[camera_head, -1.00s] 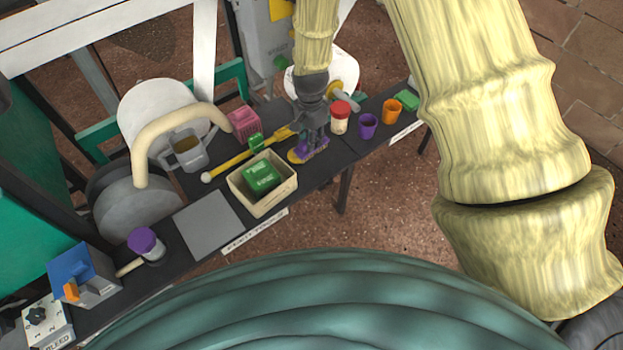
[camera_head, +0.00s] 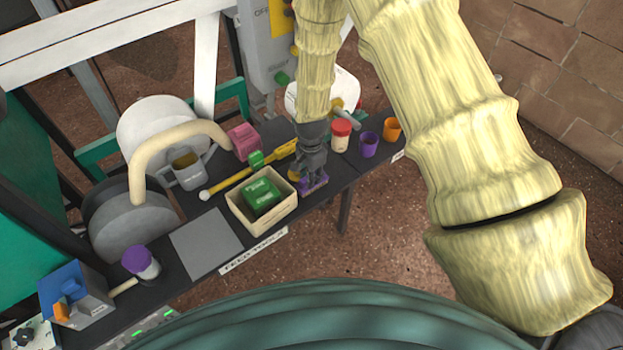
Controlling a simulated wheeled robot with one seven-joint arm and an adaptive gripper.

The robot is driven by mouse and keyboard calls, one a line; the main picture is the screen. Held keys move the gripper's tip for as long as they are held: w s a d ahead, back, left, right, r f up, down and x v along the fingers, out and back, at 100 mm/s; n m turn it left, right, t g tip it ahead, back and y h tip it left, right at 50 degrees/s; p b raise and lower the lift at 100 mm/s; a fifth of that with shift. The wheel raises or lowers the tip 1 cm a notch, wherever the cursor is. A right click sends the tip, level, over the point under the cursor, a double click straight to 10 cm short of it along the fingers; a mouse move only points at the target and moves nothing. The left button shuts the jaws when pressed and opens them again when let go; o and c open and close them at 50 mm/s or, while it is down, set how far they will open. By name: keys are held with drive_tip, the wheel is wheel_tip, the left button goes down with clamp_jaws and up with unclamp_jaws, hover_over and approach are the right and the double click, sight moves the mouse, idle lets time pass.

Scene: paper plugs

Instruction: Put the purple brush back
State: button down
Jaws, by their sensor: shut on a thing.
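The purple brush (camera_head: 316,187) is at the lower end of my gripper, just right of the cream box, over the front part of the dark shelf. Its purple body shows, with a small yellowish part at its left; the gripper covers the rest. My gripper (camera_head: 311,172) points down and is shut on the brush. I cannot tell whether the brush touches the shelf.
A cream box (camera_head: 284,209) with green packets (camera_head: 262,194) stands left of the brush. A red-lidded jar (camera_head: 341,136), purple cup (camera_head: 369,146) and orange cup (camera_head: 391,129) stand right. A yellow stick (camera_head: 236,179) lies behind the box. A grey plate (camera_head: 206,244) lies bare at left.

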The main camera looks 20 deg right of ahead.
drive_tip(key=shift+f, duration=0.75)
drive_tip(key=c, duration=1.3)
unclamp_jaws()
drive_tip(key=shift+f, duration=0.1)
wheel_tip(320, 180, up, 12)
drive_tip(key=p, duration=0.1)
drive_tip(key=s+d+f+n, duration=0.2)
drive_tip(key=s+f+n, duration=0.2)
drive_tip(key=s+f, duration=0.4)
drive_tip(key=s+d+f+n, duration=0.1)
drive_tip(key=s+f+n, duration=0.2)
drive_tip(key=s+f, duration=0.55)
drive_tip(key=s+n, duration=0.2)
drive_tip(key=s, duration=0.4)
drive_tip(key=s+n, duration=0.2)
drive_tip(key=s, duration=0.5)
drive_tip(key=s+f+n, duration=0.1)
drive_tip(key=s+n, duration=0.1)
drive_tip(key=s, duration=0.5)
drive_tip(key=shift+d+n, duration=0.3)
drive_tip(key=shift+d, duration=0.1)
